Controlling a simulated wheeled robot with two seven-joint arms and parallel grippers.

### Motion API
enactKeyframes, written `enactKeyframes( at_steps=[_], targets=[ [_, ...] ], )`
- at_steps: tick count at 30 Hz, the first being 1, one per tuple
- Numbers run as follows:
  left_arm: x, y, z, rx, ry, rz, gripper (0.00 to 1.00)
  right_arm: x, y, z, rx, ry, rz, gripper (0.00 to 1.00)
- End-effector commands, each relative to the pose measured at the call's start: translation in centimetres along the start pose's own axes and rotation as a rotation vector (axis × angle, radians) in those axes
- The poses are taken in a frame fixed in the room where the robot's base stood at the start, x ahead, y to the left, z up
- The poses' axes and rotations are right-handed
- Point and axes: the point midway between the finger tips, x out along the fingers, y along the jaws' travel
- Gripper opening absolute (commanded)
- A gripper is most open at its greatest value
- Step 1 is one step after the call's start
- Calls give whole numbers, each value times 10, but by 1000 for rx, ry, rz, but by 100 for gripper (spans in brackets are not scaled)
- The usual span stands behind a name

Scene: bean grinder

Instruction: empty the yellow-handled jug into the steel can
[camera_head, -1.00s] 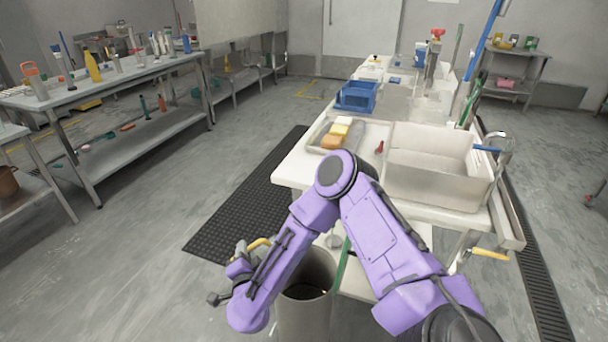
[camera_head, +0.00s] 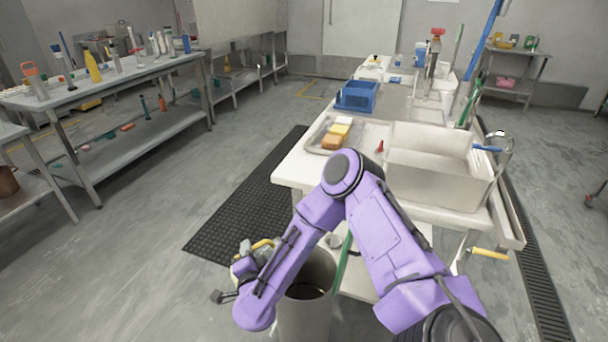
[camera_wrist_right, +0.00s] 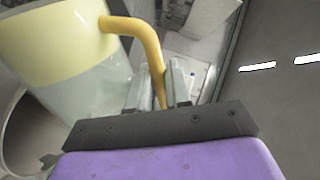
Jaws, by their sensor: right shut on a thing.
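My right gripper (camera_wrist_right: 161,85) is shut on the yellow handle (camera_wrist_right: 146,42) of the jug. In the right wrist view the jug's body (camera_wrist_right: 85,88) is translucent, with a pale yellow part above. In the head view the yellow handle (camera_head: 259,246) shows beside my purple forearm, which hides most of the jug. The tall steel can (camera_head: 304,318) stands on the floor just right of the forearm, its open mouth partly covered by the arm. The jug is at the can's left; I cannot tell its exact tilt. My left gripper is not in view.
A green pole (camera_head: 343,263) rises close to the can's right. A black floor mat (camera_head: 240,215) lies to the left.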

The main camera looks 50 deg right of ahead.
Motion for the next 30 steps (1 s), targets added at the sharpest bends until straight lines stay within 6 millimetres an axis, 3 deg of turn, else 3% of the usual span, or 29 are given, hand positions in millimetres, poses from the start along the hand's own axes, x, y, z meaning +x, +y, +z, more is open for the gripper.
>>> enactKeyframes(
  at_steps=[30],
  targets=[
    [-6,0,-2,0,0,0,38,0,1,-14,113,-23,0,0]
  ],
)
